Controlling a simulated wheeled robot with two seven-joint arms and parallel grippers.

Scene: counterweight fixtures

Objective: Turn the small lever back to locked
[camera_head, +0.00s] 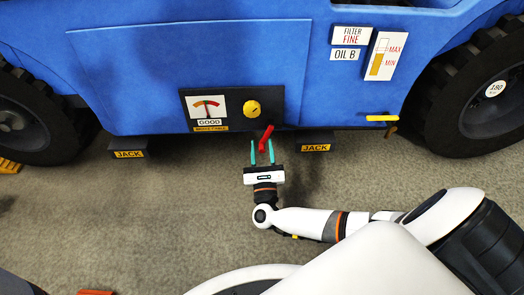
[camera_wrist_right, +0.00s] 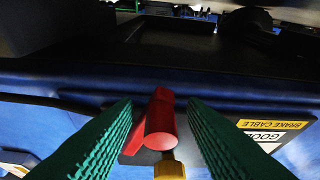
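A small red lever (camera_head: 266,137) sits at the lower edge of the black panel on the blue vehicle. In the head view it leans slightly to the right at its top. My right gripper (camera_head: 262,152) is open, with its green fingers just below and beside the lever. In the right wrist view the red lever (camera_wrist_right: 161,122) lies between the two fingers (camera_wrist_right: 160,135), with gaps visible on both sides. Whether a finger touches it cannot be told. My left gripper is not in view.
The black panel (camera_head: 233,122) carries a gauge (camera_head: 207,106) labelled GOOD and a yellow knob (camera_head: 252,108). JACK-labelled blocks (camera_head: 128,146) (camera_head: 315,140) sit under the vehicle. A yellow handle (camera_head: 382,118) is at right, near a wheel (camera_head: 490,95). Carpet in front is mostly clear.

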